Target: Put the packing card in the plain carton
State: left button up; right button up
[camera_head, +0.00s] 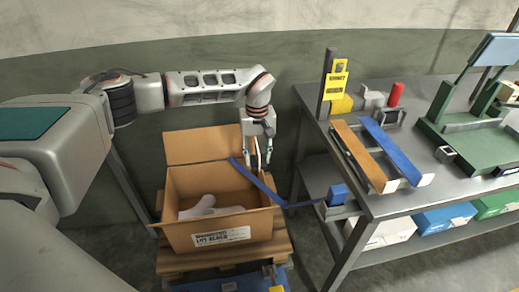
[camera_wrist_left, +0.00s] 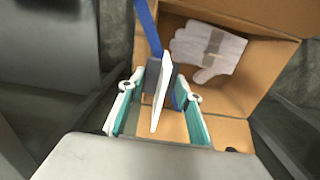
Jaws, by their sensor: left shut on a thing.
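My left gripper (camera_head: 262,162) is at the right side of the open brown carton (camera_head: 190,238), near its top edge. It is shut on a thin white packing card (camera_wrist_left: 162,92), seen almost edge-on between the teal-lined fingers in the left wrist view, where the gripper (camera_wrist_left: 158,108) also shows. A dark block sits against the card there. The card's face is hidden. The carton has a printed white label and a raised back flap. A pale glove (camera_head: 200,208) lies inside; it also shows in the left wrist view (camera_wrist_left: 210,52). My right gripper is not in view.
A blue strap (camera_head: 262,184) runs from the carton's right side, close to my gripper, towards a blue block (camera_head: 338,194) on the bench frame. The carton stands on a wooden pallet (camera_head: 180,265). A metal bench (camera_head: 400,205) with strips and fixtures stands to the right.

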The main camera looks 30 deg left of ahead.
aim_at(255, 159)
pick_arm(q)
jog(key=shift+w+a+f, duration=0.2)
jog(key=shift+a, duration=0.4)
jog(key=shift+r+p, duration=0.1)
jog(key=shift+p, duration=0.25)
jog(key=shift+f+b, duration=0.8)
jog(key=shift+f, duration=1.8)
jog(key=shift+f, duration=0.1)
